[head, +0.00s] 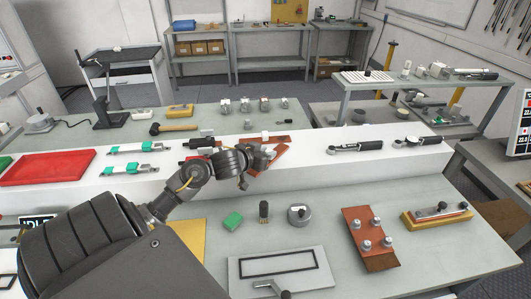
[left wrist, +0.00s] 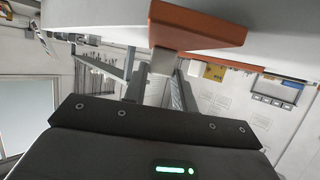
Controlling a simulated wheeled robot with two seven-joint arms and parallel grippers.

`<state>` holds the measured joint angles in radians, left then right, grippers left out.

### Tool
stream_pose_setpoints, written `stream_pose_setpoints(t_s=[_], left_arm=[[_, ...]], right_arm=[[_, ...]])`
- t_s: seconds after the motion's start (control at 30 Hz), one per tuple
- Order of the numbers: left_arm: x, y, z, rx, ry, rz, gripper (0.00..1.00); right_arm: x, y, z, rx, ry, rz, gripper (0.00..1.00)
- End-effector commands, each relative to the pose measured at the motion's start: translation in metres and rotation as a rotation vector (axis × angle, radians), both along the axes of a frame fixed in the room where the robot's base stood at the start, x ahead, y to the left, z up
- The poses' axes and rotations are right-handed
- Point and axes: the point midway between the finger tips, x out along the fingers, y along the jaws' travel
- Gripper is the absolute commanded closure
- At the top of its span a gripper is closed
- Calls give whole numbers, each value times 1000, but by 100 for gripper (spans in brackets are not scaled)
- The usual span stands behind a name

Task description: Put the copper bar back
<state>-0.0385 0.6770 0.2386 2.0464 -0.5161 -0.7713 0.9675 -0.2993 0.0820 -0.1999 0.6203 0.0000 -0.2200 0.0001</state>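A reddish-brown copper bar (head: 268,157) is at the white raised platform, slanting in the head view and partly hidden by my left gripper (head: 258,158). In the left wrist view the copper bar (left wrist: 197,22) lies just past the fingertips, with a grey piece on it reaching between the fingers of my left gripper (left wrist: 163,72). The fingers seem closed on this grey piece. A second reddish-brown strip (head: 278,140) lies just behind on the platform. My right gripper is not in view.
The white platform (head: 330,170) carries a red tray (head: 47,167), green-ended fuses (head: 138,147) and torque wrenches (head: 356,145).

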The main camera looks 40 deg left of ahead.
Motion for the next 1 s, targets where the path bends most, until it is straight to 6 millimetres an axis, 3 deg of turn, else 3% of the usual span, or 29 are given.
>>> stream_pose_setpoints(t_s=[0.03,0.17,0.53,1.0], left_arm=[[0,0,-1,0,1,0,68],[0,0,0,0,1,0,51],[-3,0,4,1,1,0,51],[-86,-10,38,3,3,-2,51]], right_arm=[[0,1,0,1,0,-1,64],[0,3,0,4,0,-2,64],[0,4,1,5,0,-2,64],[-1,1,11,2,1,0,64]])
